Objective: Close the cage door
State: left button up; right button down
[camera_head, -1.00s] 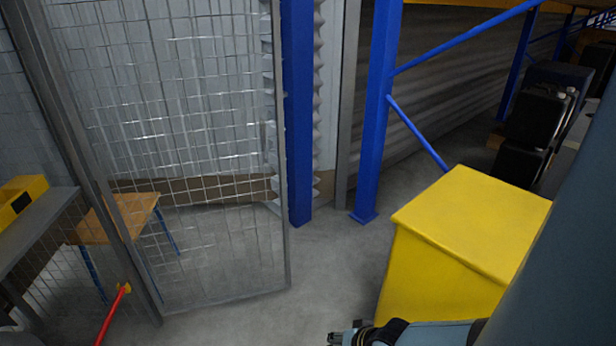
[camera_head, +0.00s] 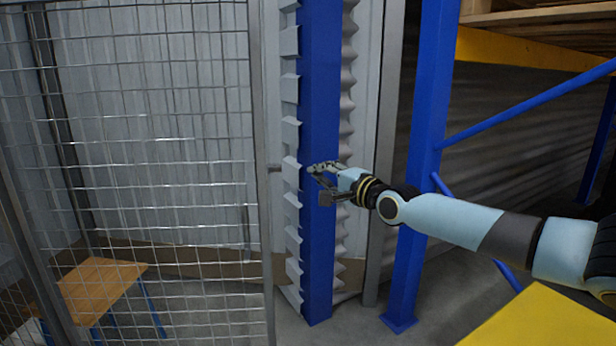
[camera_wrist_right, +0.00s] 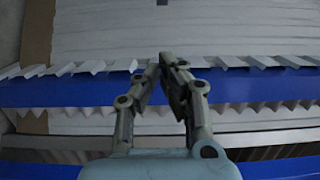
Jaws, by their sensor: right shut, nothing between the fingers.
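The cage door (camera_head: 259,150) is a grey wire-mesh panel on the left of the head view. Its upright free edge stands left of a blue post, with a small grey latch-like piece (camera_head: 274,168) on it. Its lower edge is out of view. My right gripper (camera_head: 316,182) appears in front of the blue post, just right of the door's edge, apart from it in the picture. The right wrist view shows the same gripper (camera_wrist_right: 162,64) with its fingertips together and nothing between them. The door is not clearly visible there. My left gripper is out of view.
The blue post (camera_head: 319,270) and another blue rack upright (camera_head: 425,150) stand right of the door. A yellow box (camera_head: 550,320) is at the lower right. A wooden-topped stool or bench (camera_head: 98,285) shows behind the mesh. Some grey floor is clear between the posts.

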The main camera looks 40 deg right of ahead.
pick_arm(q)
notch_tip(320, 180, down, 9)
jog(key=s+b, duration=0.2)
jog(key=b, duration=0.7)
pick_arm(e)
jog(key=w, duration=1)
pick_arm(q)
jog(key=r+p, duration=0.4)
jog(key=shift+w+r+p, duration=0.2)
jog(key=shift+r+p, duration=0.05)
jog(key=shift+p, duration=0.15)
pick_arm(e)
jog(key=s+a, duration=0.2)
jog(key=shift+s+a, duration=0.3)
jog(key=shift+a, duration=0.05)
jog(key=shift+f, duration=0.1)
